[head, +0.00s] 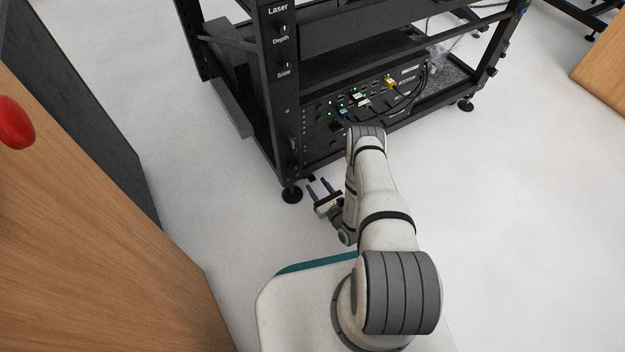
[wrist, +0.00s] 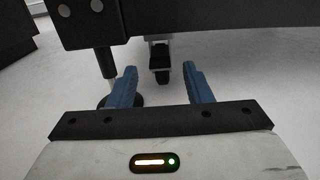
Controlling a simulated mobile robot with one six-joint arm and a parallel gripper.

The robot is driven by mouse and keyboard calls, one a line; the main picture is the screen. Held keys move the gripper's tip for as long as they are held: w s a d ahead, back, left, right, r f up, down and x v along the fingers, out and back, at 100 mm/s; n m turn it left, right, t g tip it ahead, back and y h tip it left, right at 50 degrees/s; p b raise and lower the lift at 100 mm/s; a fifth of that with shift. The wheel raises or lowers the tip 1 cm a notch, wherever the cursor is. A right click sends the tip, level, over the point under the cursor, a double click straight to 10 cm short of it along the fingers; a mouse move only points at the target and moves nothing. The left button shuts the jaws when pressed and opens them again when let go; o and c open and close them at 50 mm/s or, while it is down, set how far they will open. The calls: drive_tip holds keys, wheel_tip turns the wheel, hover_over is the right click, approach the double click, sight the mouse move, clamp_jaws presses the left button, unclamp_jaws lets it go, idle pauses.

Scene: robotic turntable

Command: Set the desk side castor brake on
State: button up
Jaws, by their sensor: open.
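In the wrist view a small black castor (wrist: 161,72) hangs under the lower beam of the black rack, with a pale bracket and a dark block, perhaps its brake lever, above the wheel. It appears between my fingertips but beyond them. In the head view only a small dark bit shows near my fingertips, and I cannot tell if it is the castor. The brake's setting cannot be told. My gripper (head: 318,185) is open and empty, low by the rack's near corner; its two blue fingers (wrist: 159,72) point under the beam, with nothing between them.
The black rack (head: 278,95) holds lit, cabled electronics. Its levelling foot (head: 292,194) stands left of my fingers, and the foot's post (wrist: 107,64) is close to the left finger. A wooden desk (head: 100,240) with a red knob (head: 14,122) is at left. White floor lies open at right.

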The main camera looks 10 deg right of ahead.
sight(312, 179)
drive_tip(key=shift+b+x, duration=0.6)
drive_tip(key=shift+x, duration=1.55)
drive_tip(key=shift+c, duration=0.4)
